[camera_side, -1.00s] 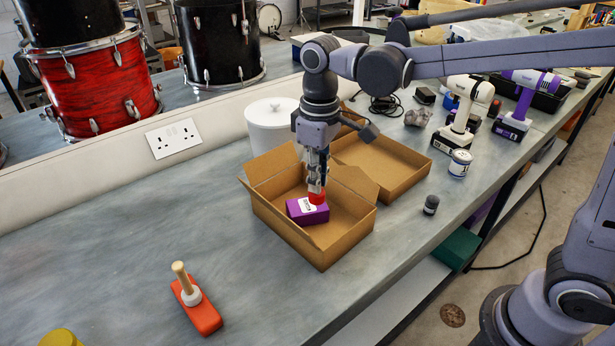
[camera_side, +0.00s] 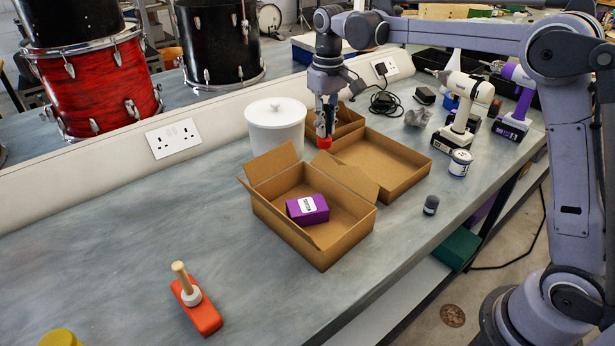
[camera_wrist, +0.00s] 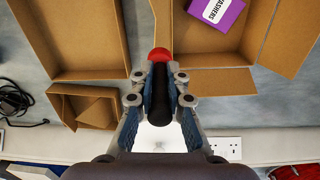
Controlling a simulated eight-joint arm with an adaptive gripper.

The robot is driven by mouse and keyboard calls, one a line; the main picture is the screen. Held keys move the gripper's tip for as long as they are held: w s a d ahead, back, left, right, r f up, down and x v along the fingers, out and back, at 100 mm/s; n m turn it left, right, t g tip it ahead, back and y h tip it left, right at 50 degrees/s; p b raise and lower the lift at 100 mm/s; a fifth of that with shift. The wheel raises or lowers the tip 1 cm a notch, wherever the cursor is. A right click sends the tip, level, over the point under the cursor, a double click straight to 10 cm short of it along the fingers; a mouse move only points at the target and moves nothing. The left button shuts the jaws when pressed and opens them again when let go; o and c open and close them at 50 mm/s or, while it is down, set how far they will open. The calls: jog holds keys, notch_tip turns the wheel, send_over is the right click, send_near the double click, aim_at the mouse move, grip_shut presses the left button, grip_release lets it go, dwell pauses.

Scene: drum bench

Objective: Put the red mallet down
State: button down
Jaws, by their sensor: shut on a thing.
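My gripper (camera_side: 325,128) is shut on the red mallet (camera_side: 324,143), which hangs head down above the bench near the back edges of the two cardboard boxes. In the wrist view the gripper's fingers (camera_wrist: 160,82) close on its black handle, and its round red head (camera_wrist: 160,54) shows past the fingertips. The mallet looks clear of the surfaces below it. The near open cardboard box (camera_side: 283,227) holds a purple box labelled washers (camera_side: 307,209). That purple box shows at the top of the wrist view (camera_wrist: 217,12).
A white lidded tub (camera_side: 275,128) stands left of my gripper. A second open cardboard box (camera_side: 398,187) lies to the right. An orange block with a wooden handle (camera_side: 200,312) is at the front left. Cordless drills (camera_side: 462,95) stand at right. The left bench top is mostly clear.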

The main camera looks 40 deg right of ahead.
jog(key=a+r+n, duration=0.2)
jog(key=a+n, duration=0.3)
jog(key=a, duration=0.8)
jog(key=a+r+n, duration=0.2)
jog(key=a+n, duration=0.4)
jog(key=a, duration=0.7)
notch_tip(320, 180, down, 17)
jog(key=shift+s+d+f, duration=0.15)
jog(key=shift+f, duration=0.05)
jog(key=c, duration=1.3)
grip_release()
jog(key=shift+f, duration=0.15)
jog(key=shift+c, duration=0.2)
